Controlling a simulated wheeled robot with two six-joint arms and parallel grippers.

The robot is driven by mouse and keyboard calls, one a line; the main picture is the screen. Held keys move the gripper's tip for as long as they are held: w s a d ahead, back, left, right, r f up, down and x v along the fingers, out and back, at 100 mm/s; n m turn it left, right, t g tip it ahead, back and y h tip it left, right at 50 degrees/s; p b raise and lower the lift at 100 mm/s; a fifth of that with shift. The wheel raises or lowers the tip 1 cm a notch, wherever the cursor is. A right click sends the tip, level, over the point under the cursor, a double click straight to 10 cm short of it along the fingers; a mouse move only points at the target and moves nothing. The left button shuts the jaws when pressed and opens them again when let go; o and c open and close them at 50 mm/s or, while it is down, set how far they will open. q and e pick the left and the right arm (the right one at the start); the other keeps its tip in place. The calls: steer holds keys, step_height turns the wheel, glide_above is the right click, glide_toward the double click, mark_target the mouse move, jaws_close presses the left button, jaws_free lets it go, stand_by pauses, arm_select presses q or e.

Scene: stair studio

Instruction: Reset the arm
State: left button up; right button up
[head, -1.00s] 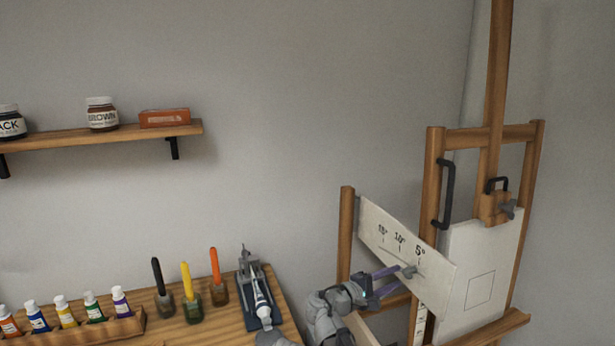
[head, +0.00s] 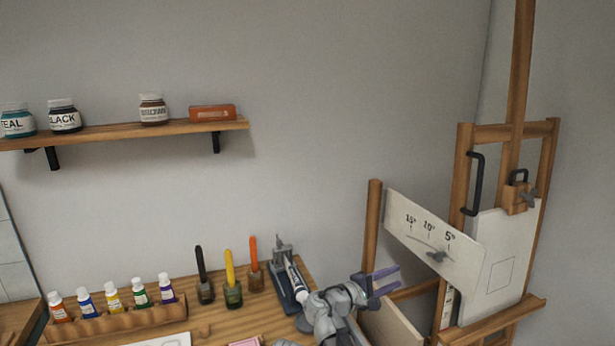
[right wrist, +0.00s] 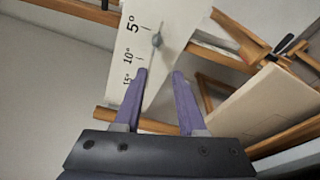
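My right gripper (head: 384,278) has purple fingers and is at the lower middle of the head view, left of the easel's angle board. In the right wrist view its two fingers (right wrist: 158,74) are apart with nothing between them. The white angle board (head: 425,236) carries the marks 15°, 10° and 5°. A small grey knob (head: 437,256) is on it below the marks; the knob (right wrist: 157,40) also shows beyond the fingertips in the wrist view. My left gripper is not in view.
The wooden easel (head: 464,190) with a white canvas (head: 487,262) stands right. A wall shelf (head: 120,134) holds jars and an orange box (head: 212,112).

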steer(key=s+d+f+m+g+y, duration=0.1)
steer(key=s+f+m+g+y, duration=0.3)
steer(key=s+f, duration=0.4)
steer(key=s+d+f+m+g+y, duration=0.1)
steer(key=s+f+m+g+y, duration=0.2)
steer(key=s+f+y, duration=0.5)
steer(key=s+a+f, duration=0.1)
steer(key=s+a, duration=0.2)
steer(key=a, duration=0.2)
steer(key=s+a+f+g+y, duration=0.1)
steer(key=s+a, duration=0.1)
steer(key=a, duration=0.4)
steer(key=s+a+f+n+g, duration=0.1)
steer(key=s+a, duration=0.2)
steer(key=a, duration=0.3)
steer(key=shift+s+a+f+y+p, duration=0.25)
steer(key=shift+s+f+y+p, duration=0.05)
steer(key=shift+s+f+p, duration=0.1)
steer(key=shift+w, duration=0.1)
